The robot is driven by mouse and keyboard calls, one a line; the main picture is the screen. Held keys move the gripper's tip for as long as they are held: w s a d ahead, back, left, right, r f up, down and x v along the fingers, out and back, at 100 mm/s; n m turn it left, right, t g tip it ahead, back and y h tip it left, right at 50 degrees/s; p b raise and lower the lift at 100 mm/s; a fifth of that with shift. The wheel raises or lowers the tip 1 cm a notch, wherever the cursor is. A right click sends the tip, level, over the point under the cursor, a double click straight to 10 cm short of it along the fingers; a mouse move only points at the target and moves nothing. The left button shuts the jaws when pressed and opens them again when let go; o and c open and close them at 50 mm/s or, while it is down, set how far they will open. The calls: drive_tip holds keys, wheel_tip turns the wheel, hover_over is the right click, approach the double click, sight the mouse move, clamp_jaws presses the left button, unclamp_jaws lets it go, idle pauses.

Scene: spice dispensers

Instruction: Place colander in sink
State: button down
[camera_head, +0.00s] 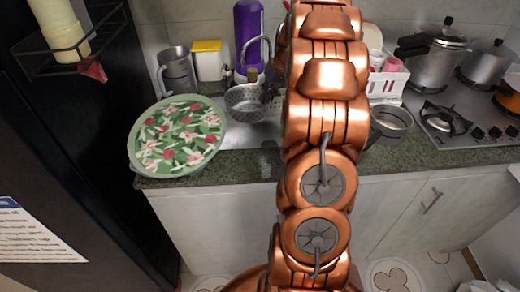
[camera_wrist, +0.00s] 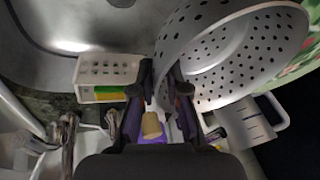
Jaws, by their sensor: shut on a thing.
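The grey metal colander (camera_head: 248,100) with round holes is in the head view just left of my arm, above the back of the sink (camera_head: 250,135). In the wrist view the colander (camera_wrist: 240,50) fills the upper right, tilted. My gripper (camera_wrist: 162,95) is shut on its near rim, with one finger on each side of the wall. The steel sink basin (camera_wrist: 90,30) shows at the upper left of the wrist view, beside the colander. In the head view my arm hides the gripper and much of the sink. I cannot tell whether the colander touches the sink.
A green flowered round item (camera_head: 180,135) stands at the counter's left edge. Behind are a metal jug (camera_head: 177,70), a yellow-topped box (camera_head: 208,60) and a purple bottle (camera_head: 248,30). A faucet (camera_wrist: 68,135) and white sponge holder (camera_wrist: 108,72) are close to my gripper.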

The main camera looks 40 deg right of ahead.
drive_tip(key=shift+s+d+f+m+h, duration=0.15)
drive_tip(key=shift+s+f+m, duration=0.2)
drive_tip(key=shift+f, duration=2.7)
drive_tip(key=shift+s+a+f+m+h, duration=0.15)
drive_tip(key=shift+f+m, duration=0.3)
drive_tip(key=shift+f, duration=2.6)
drive_tip(key=shift+s+d+f+m+h, duration=0.1)
drive_tip(key=shift+s+f+m, duration=0.25)
drive_tip(key=shift+f, duration=2.7)
drive_tip(key=shift+w, duration=0.1)
drive_tip(key=shift+f, duration=0.1)
drive_tip(key=c, duration=1.6)
unclamp_jaws()
drive_tip(key=shift+f, duration=0.1)
drive_tip(key=shift+c, duration=0.2)
drive_tip(key=o, duration=0.5)
